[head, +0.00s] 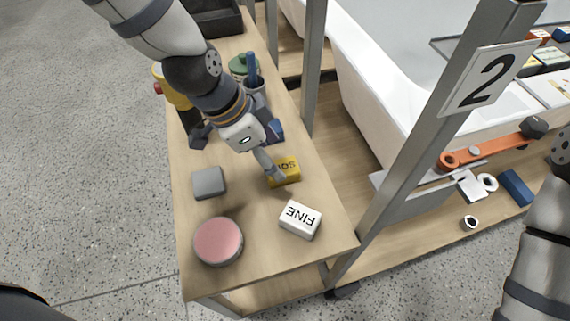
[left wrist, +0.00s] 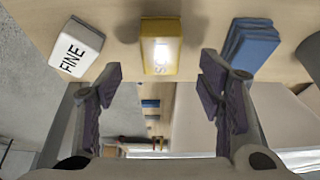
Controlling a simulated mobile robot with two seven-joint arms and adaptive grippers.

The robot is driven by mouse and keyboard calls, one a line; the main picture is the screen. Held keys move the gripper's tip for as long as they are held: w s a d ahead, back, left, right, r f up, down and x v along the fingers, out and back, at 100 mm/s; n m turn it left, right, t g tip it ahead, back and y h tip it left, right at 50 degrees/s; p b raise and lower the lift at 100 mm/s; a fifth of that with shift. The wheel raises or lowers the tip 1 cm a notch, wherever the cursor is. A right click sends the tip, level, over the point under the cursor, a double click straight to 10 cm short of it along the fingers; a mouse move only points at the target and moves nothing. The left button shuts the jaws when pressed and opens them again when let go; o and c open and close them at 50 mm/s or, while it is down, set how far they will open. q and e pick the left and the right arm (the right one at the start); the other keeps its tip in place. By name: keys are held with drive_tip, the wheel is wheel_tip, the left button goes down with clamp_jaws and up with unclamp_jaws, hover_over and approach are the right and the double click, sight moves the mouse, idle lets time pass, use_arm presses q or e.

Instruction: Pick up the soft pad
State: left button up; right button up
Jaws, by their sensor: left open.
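The soft pad is most likely the yellow block (head: 285,172) on the wooden bench, with dark lettering that is only partly readable. In the left wrist view the yellow block (left wrist: 160,50) lies ahead, between and beyond the fingertips. My left gripper (head: 264,158) hangs over the bench right beside the yellow block and partly covers it in the head view. In the left wrist view my left gripper (left wrist: 158,88) has its fingers wide apart with nothing between them. My right gripper is not in view.
A white block marked FINE (head: 300,219), a grey block (head: 209,183) and a pink round tin (head: 218,241) are nearby. Blue pads (left wrist: 250,45) lie on the yellow block's other side. A post with a "2" sign (head: 488,78) stands right of the bench.

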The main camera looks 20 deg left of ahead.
sight(281, 167)
use_arm(q)
drive_tip(key=x, duration=0.4)
drive_tip(key=shift+s+f+b, duration=0.1)
drive_tip(key=shift+f+b, duration=0.3)
drive_tip(key=shift+f, duration=0.05)
drive_tip(key=shift+d+f, duration=0.15)
drive_tip(key=shift+f, duration=0.1)
drive_tip(key=shift+r, duration=0.1)
drive_tip(key=c, duration=1.2)
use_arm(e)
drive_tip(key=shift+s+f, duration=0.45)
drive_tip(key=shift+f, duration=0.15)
use_arm(q)
drive_tip(key=shift+c, duration=0.2)
drive_tip(key=shift+w+r, duration=0.1)
drive_tip(key=shift+w, duration=0.15)
